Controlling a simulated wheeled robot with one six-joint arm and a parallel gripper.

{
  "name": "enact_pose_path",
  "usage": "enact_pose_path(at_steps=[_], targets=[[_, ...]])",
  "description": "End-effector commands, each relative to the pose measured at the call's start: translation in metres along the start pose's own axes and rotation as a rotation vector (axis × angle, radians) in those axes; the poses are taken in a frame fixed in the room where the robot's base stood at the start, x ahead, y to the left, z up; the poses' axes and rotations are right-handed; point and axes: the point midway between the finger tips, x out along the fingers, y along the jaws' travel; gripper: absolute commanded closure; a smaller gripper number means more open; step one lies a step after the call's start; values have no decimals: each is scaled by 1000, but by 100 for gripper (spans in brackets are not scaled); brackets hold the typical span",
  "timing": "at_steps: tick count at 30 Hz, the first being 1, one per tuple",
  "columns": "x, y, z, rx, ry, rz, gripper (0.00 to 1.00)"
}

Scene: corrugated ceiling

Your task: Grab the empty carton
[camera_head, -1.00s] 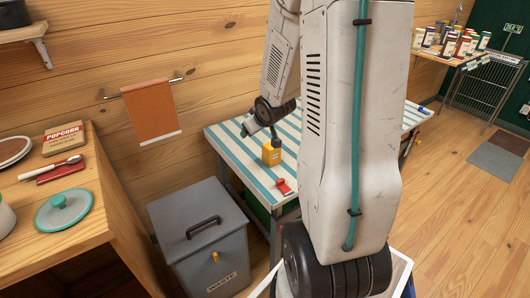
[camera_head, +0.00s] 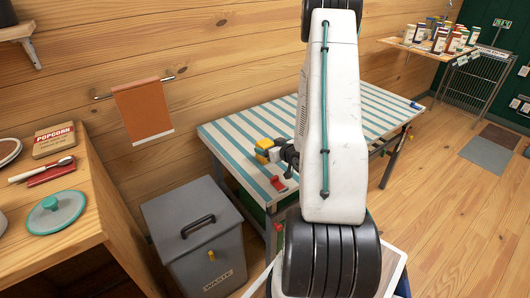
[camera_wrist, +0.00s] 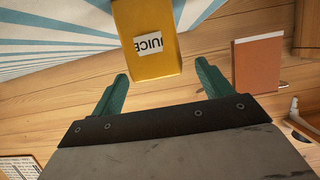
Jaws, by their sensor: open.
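The yellow carton, labelled JUICE, stands on the striped table (camera_head: 240,128). In the wrist view the carton (camera_wrist: 148,38) is large, just beyond my fingertips and centred roughly between them. My gripper (camera_wrist: 162,82) has its two teal fingers spread wide, with nothing between them. In the head view the carton (camera_head: 264,143) shows only in part at the table's left end, with the end of my arm right beside it. The carton's opening and inside are not visible.
A small red object (camera_head: 278,184) lies at the table's front edge. A grey WASTE bin (camera_head: 195,238) with a closed lid stands left of the table. An orange cloth (camera_head: 142,112) hangs on the wall.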

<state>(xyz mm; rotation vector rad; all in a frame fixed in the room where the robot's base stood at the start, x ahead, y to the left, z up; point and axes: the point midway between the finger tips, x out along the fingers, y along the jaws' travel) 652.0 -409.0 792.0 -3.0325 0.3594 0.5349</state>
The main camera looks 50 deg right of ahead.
Motion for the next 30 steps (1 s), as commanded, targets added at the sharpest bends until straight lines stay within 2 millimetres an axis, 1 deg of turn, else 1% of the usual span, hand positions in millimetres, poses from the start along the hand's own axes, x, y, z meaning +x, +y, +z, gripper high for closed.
enact_pose_path(at_steps=[1,3,6,9,15,16,17,18,20,21,30], targets=[[9,1,1,-2,1,-2,22],[20,4,1,-2,1,-2,22],[32,3,1,-1,-1,-3,22],[37,3,1,0,-1,-1,22],[37,4,1,0,-1,0,22],[37,3,1,0,-1,0,27],[37,3,1,0,-1,0,36],[37,3,1,0,-1,0,47],[37,3,1,0,-1,0,63],[37,3,1,0,-1,0,69],[36,4,0,0,-1,0,69]])
